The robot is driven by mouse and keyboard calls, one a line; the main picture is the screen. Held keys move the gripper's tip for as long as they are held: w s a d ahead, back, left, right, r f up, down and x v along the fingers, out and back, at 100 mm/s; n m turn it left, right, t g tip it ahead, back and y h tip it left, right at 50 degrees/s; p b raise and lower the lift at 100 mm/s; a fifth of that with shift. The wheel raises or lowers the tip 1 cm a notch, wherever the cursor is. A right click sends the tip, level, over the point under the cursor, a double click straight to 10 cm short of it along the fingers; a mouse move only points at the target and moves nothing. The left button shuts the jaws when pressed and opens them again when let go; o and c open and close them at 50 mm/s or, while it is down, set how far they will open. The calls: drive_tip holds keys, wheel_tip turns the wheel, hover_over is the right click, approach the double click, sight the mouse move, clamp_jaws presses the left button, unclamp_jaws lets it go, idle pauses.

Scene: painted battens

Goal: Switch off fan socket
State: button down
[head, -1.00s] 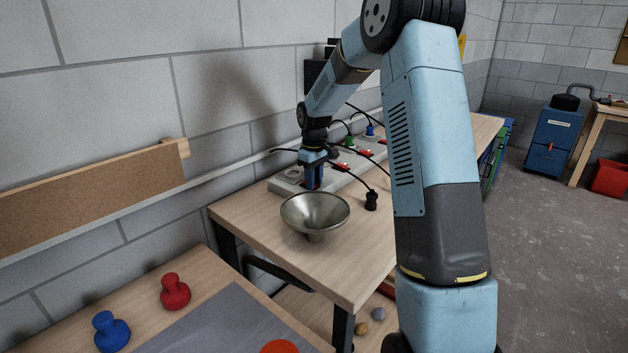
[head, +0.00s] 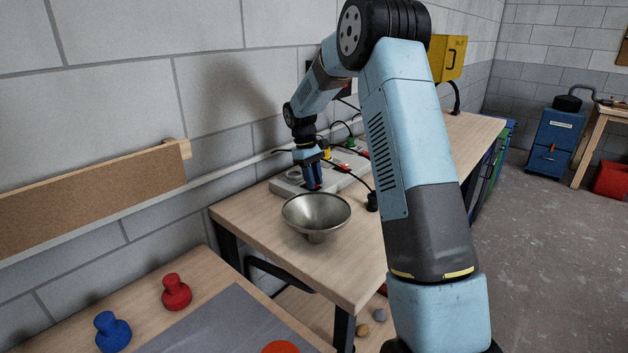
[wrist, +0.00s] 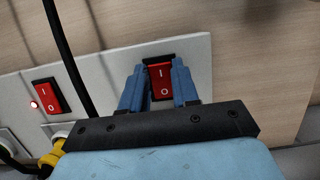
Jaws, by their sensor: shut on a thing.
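A pale power strip (head: 283,188) with red rocker switches lies along the wall side of the bench. My gripper (head: 314,186) points down at its near end. In the wrist view my gripper's blue fingers (wrist: 158,88) stand on either side of a red rocker switch (wrist: 160,80) marked I and O and are shut on it. Any lamp beside this switch is hidden or not visible. A second red switch (wrist: 46,97) to the left has a lit red lamp beside it. A yellow plug (wrist: 52,155) sits below that second switch. I see no label reading fan.
A metal bowl (head: 316,210) stands in front of the strip. A loose black plug (head: 372,201) lies right of the bowl. A black cable (wrist: 66,60) crosses the strip left of my fingers. A yellow box (head: 447,58) stands farther back.

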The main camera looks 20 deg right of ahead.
drive_tip(key=c, duration=0.8)
unclamp_jaws()
drive_tip(key=shift+c, duration=0.2)
drive_tip(key=v, duration=1.3)
drive_tip(key=shift+w+r, duration=0.2)
drive_tip(key=shift+r, duration=0.1)
drive_tip(key=shift+a, duration=0.1)
